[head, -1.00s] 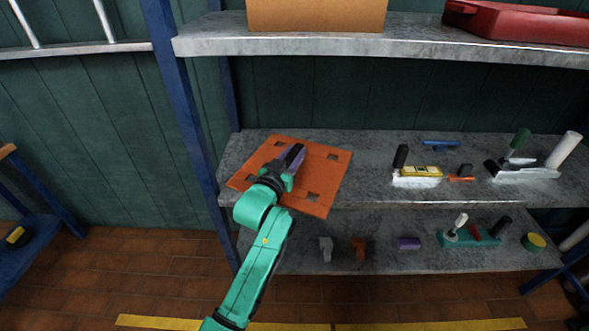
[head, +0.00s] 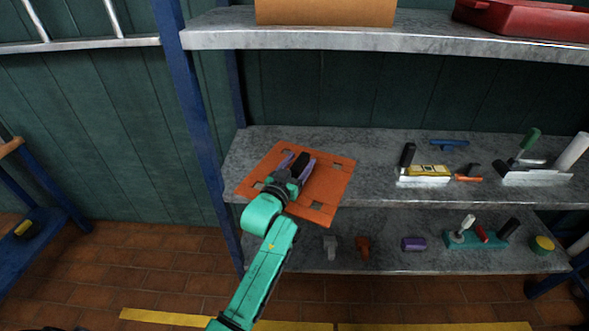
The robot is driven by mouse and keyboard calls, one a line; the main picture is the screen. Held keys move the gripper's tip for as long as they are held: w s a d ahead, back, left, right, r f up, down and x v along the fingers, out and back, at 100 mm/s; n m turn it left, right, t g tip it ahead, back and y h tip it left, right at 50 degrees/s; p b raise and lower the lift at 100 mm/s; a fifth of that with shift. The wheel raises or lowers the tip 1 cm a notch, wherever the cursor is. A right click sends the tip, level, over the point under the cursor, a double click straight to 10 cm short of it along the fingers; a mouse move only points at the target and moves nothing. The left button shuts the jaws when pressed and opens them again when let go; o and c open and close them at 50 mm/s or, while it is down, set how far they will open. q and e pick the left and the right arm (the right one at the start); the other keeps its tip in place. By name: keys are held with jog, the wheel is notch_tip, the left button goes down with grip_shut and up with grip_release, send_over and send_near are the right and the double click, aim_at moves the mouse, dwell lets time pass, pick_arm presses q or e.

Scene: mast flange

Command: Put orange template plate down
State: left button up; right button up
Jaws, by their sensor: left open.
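The orange template plate (head: 328,188) is a flat square sheet with several square holes near its corners. It lies on the left part of the middle grey shelf (head: 385,150), its front corner reaching past the shelf's front edge. My left gripper (head: 299,162) is over the middle of the plate with its jaws apart and nothing visible between them. The gripper and wrist hide part of the plate. Whether the fingers touch the plate, I cannot tell. My right gripper is not in view.
Right of the plate, the shelf holds a yellow-and-white tool (head: 425,174), a blue piece (head: 449,142) and a green-handled tool (head: 527,140). A lower shelf (head: 385,254) holds small items, including a purple block (head: 413,244). A blue post (head: 193,110) stands at left.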

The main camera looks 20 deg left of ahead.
pick_arm(q)
jog(key=s, duration=0.4)
jog(key=s+a, duration=0.1)
jog(key=s, duration=0.3)
jog(key=s+p, duration=0.1)
jog(key=s, duration=0.3)
jog(key=shift+a, duration=0.4)
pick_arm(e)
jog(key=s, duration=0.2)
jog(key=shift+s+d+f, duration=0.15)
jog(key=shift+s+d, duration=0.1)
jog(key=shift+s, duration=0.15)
